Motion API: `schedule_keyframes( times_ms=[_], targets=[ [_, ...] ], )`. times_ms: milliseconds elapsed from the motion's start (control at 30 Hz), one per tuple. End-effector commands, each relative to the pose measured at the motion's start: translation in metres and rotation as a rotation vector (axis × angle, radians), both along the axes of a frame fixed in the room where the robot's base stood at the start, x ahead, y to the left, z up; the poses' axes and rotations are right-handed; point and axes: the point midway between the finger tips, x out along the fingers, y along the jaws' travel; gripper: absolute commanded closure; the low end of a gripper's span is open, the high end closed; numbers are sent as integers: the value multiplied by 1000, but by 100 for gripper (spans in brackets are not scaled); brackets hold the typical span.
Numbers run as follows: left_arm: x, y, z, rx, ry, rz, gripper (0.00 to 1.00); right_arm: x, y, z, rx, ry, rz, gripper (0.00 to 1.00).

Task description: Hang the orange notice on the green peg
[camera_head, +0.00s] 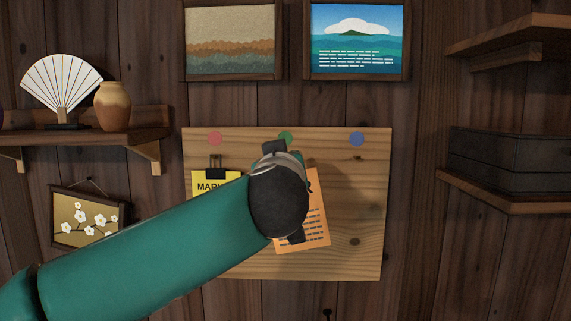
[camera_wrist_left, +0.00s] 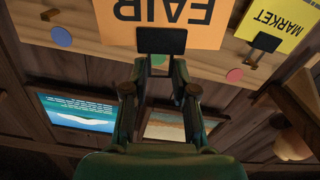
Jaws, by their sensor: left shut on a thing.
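The orange notice (camera_head: 315,225) is in front of the wooden board, slightly tilted and partly hidden by my left gripper. In the left wrist view the notice (camera_wrist_left: 165,18) appears upside down, with "FAIR" and a black clip (camera_wrist_left: 161,40). My left gripper (camera_wrist_left: 158,66) is shut on that clip. In the head view my left gripper (camera_head: 285,190) is mostly hidden behind my wrist. A green disc (camera_head: 286,137) marks the middle position, just above my gripper. The peg there is hidden, so I cannot tell whether the clip touches it. My right gripper is not in view.
A yellow notice (camera_head: 205,183) hangs under the red disc (camera_head: 215,139). A blue disc (camera_head: 357,139) is at the right, with bare board (camera_head: 360,240) below. Two framed pictures hang above, and a shelf (camera_head: 90,138) with fan and vase is left. Shelves (camera_head: 510,185) stand right.

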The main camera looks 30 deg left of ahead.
Motion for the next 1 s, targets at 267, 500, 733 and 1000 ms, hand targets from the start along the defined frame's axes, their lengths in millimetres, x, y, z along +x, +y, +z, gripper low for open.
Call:
schedule_keyframes(
  times_ms=[267, 500, 733, 1000],
  targets=[
    [16, 8, -2, 1, 0, -1, 100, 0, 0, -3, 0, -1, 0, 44],
    [29, 15, -4, 0, -1, -3, 100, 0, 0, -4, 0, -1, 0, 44],
    [41, 21, -5, 1, 0, -5, 100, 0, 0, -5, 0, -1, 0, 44],
    [55, 29, -6, 1, 0, -6, 100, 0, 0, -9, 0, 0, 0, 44]
  ],
)
